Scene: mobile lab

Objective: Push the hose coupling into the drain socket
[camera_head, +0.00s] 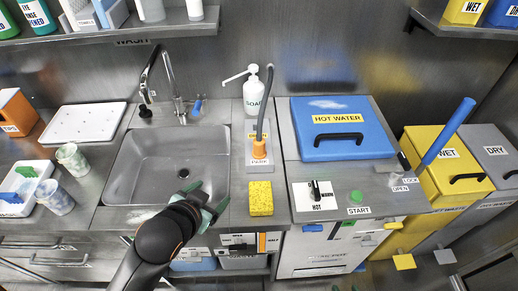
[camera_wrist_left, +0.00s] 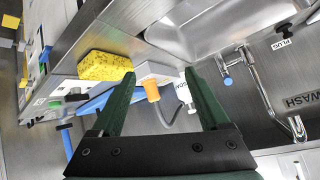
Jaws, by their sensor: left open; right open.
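The orange hose coupling (camera_head: 259,149) stands on the grey panel by the PARK label, with the grey hose (camera_head: 266,100) rising from it. The yellow DRAIN mark (camera_head: 252,127) is just behind it; the hose partly covers this spot, and I cannot make out the socket opening. My left gripper (camera_head: 209,197) is open and empty over the sink's front right edge, left of and in front of the coupling. The left wrist view shows the coupling (camera_wrist_left: 152,90) beyond and between the open fingers (camera_wrist_left: 160,74).
A yellow sponge (camera_head: 261,198) lies in front of the coupling. The soap bottle (camera_head: 254,92) stands behind it. The sink (camera_head: 165,165) is left and empty; the blue HOT WATER lid (camera_head: 340,128) is right. Cups (camera_head: 72,159) stand at the left.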

